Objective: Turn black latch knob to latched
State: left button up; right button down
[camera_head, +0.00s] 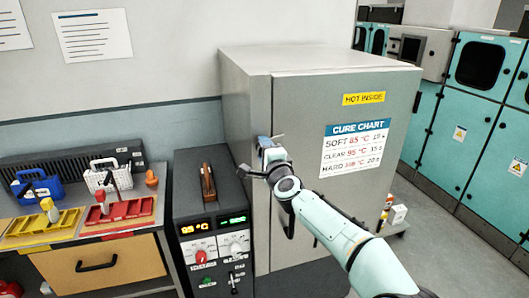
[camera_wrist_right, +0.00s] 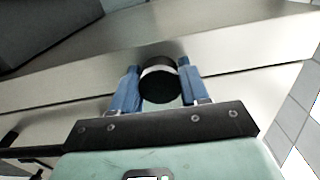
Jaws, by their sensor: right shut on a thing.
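The black latch knob (camera_wrist_right: 160,86) shows in the right wrist view as a round black knob with a pale rim, on the grey face of the cabinet. My right gripper (camera_wrist_right: 158,84) has its two blue fingers on either side of the knob, shut on it. In the head view my right gripper (camera_head: 268,146) is at the left front edge of the grey oven cabinet (camera_head: 300,120), and it hides the knob there. The cabinet door looks closed. The knob's turn position cannot be told. My left gripper is not in view.
A control box (camera_head: 205,255) with lit displays, a red knob and a white knob stands left of the cabinet. A workbench (camera_head: 110,262) at the left holds yellow and red trays (camera_head: 42,232) and small caddies. Teal cabinets (camera_head: 480,110) stand at the right.

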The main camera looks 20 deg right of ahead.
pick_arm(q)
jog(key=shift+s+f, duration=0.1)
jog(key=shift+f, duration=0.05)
pick_arm(e)
jog(key=shift+a+m, duration=0.1)
jog(key=shift+m, duration=0.7)
jog(key=c, duration=0.6)
grip_release()
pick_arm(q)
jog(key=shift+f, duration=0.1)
pick_arm(e)
jog(key=shift+s, duration=0.1)
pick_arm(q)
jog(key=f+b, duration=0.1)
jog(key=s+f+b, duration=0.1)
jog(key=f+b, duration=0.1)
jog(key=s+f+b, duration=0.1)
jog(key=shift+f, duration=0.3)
pick_arm(e)
jog(key=s, duration=1.3)
jog(key=shift+s+d, duration=0.1)
jog(key=shift+d, duration=0.1)
